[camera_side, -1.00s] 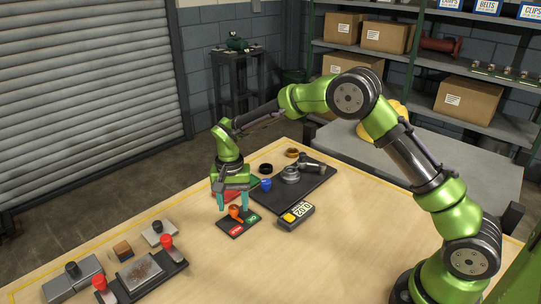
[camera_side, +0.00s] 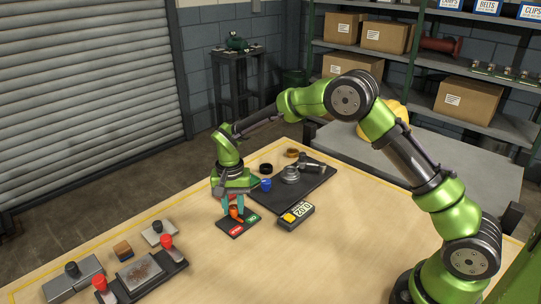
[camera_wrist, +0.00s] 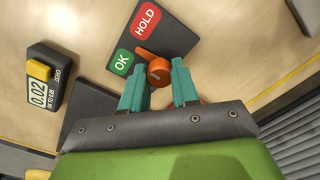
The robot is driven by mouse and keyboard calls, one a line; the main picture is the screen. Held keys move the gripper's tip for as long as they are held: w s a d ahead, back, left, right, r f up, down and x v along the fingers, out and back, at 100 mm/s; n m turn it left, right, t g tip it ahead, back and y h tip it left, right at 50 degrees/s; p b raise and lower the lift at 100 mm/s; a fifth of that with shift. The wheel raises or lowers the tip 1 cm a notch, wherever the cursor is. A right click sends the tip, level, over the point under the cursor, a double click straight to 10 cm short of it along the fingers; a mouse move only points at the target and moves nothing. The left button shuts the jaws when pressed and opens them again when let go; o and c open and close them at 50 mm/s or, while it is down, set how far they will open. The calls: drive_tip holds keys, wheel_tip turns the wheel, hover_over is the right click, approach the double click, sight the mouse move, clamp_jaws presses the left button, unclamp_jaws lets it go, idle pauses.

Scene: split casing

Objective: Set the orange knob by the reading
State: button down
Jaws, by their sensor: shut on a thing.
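The orange knob (camera_side: 234,212) sits on a small dark plate (camera_side: 229,226) with a red HOLD label and a green OK label. In the wrist view the knob (camera_wrist: 158,73) shows between the teal fingertips, its pointed end toward the gap between the OK label (camera_wrist: 121,62) and the HOLD label (camera_wrist: 145,19). My gripper (camera_wrist: 157,80) is shut on the knob from above. The fingers hide part of it in the side view. The meter (camera_side: 296,216) beside the plate reads 0.02; in the wrist view its small print looks like OK TO 0.05.
At front left are a fixture with red knobs (camera_side: 152,273), a grey block (camera_side: 73,278) and a small brown block (camera_side: 122,250). The front middle table is clear.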

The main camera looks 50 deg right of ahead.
sight(233, 207)
drive_tip(key=shift+n, duration=0.3)
drive_tip(key=n, duration=0.3)
drive_tip(key=shift+n, duration=2.5)
drive_tip(key=c, duration=0.8)
unclamp_jaws()
drive_tip(key=shift+c, duration=0.2)
wheel_tip(233, 207, up, 17)
